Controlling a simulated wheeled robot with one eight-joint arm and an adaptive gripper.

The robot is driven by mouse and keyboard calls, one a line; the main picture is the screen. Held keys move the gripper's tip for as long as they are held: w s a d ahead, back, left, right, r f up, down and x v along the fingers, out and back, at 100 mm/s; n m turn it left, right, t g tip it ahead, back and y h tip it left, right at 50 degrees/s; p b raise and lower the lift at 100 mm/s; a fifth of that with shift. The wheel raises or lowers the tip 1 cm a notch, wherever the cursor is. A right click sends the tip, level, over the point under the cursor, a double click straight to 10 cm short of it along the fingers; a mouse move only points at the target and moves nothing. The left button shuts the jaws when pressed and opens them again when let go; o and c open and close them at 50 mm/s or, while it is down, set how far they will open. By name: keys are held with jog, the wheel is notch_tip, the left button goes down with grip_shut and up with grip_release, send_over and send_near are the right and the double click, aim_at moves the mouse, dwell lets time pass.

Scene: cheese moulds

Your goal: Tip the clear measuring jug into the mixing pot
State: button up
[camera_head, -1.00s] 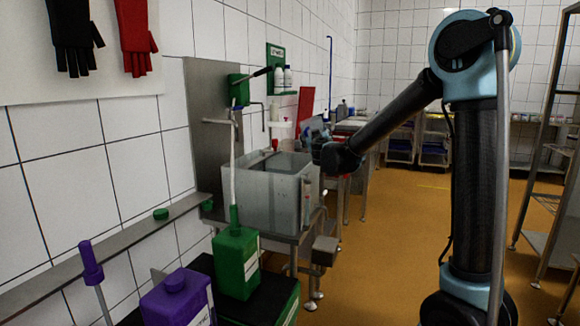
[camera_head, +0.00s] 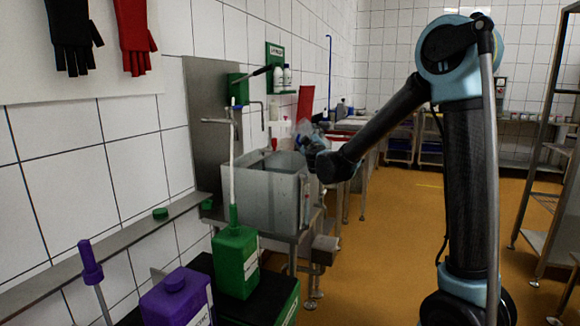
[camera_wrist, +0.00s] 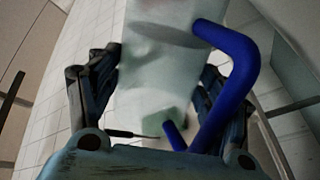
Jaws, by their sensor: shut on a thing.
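The clear measuring jug (camera_wrist: 150,75) fills the middle of the wrist view, a pale see-through body with a blue handle (camera_wrist: 238,65) on its right. My gripper (camera_wrist: 155,95) has its fingers on either side of the jug and is shut on it. In the head view the jug (camera_head: 305,129) is small and faint at my gripper (camera_head: 318,145), partly hidden by my arm, beyond the steel basin's back right. Its exact tilt and contents are hard to tell. I cannot pick out a mixing pot with certainty.
A large steel basin (camera_head: 268,200) stands by the left wall. A green canister (camera_head: 236,262) and a purple canister (camera_head: 176,303) stand in front of it. A steel rack (camera_head: 548,200) is at the right. The orange floor (camera_head: 385,270) between is clear.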

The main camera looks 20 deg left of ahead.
jog(key=shift+f+n, duration=0.3)
jog(key=shift+f, duration=0.05)
jog(key=shift+f+n, duration=0.5)
jog(key=shift+f+n+y+p, duration=0.15)
jog(key=shift+n+y+p, duration=0.15)
jog(key=shift+n+p, duration=0.5)
jog(key=shift+a+r+n, duration=0.1)
jog(key=shift+r+n, duration=0.45)
jog(key=shift+n, duration=0.65)
jog(key=shift+s+a+f+n+y, duration=0.15)
jog(key=shift+n+y, duration=0.1)
jog(key=shift+n, duration=0.4)
jog(key=shift+s+a+f+n+y, duration=0.1)
jog(key=shift+a+f+n+y, duration=0.1)
jog(key=shift+n, duration=0.4)
jog(key=shift+s+a+f+n+y, duration=0.15)
jog(key=shift+n+y, duration=0.1)
jog(key=shift+n, duration=0.4)
dwell(0.5)
jog(key=shift+a+r+n+g+p, duration=0.35)
jog(key=shift+r+n, duration=0.1)
jog(key=shift+n, duration=0.55)
jog(key=shift+s+a+f+n+y, duration=0.2)
jog(key=shift+a+f+n+y, duration=0.15)
jog(key=shift+n, duration=0.65)
dwell(0.7)
